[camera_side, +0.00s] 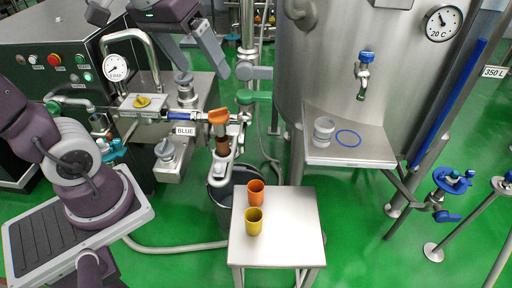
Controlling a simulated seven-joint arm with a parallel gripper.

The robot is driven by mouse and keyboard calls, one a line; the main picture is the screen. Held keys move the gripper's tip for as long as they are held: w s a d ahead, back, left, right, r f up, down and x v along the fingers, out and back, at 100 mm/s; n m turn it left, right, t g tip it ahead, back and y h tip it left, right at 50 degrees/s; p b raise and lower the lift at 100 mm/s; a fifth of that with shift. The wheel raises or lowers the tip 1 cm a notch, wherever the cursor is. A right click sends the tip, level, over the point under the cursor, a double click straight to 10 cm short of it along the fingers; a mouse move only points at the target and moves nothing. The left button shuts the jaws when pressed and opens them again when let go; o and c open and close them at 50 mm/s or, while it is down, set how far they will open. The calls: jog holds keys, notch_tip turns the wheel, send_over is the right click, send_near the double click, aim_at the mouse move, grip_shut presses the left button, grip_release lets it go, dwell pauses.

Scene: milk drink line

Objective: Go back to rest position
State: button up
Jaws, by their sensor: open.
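My gripper (203,72) is at the top, left of centre, in the side view. Its grey fingers stand apart with nothing seen between them. It hangs in front of the machine with the BLUE label (185,131), above the orange-handled valve (219,117), and looks apart from both. An orange cup (256,192) and a yellow cup (253,222) stand upright on the small white table (295,235), well below my gripper.
A large steel tank (330,60) with a blue-handled tap (364,72) fills the upper right. A dark bucket (222,205) stands under the valve. A pressure gauge (116,67) and pipes rise left of my gripper. Green floor (370,250) is open at lower right.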

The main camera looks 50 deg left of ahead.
jog(key=s+d+f+m+t, duration=0.1)
jog(key=s+d+f+m, duration=0.2)
jog(key=s, duration=0.7)
jog(key=shift+d, duration=0.5)
dwell(6.5)
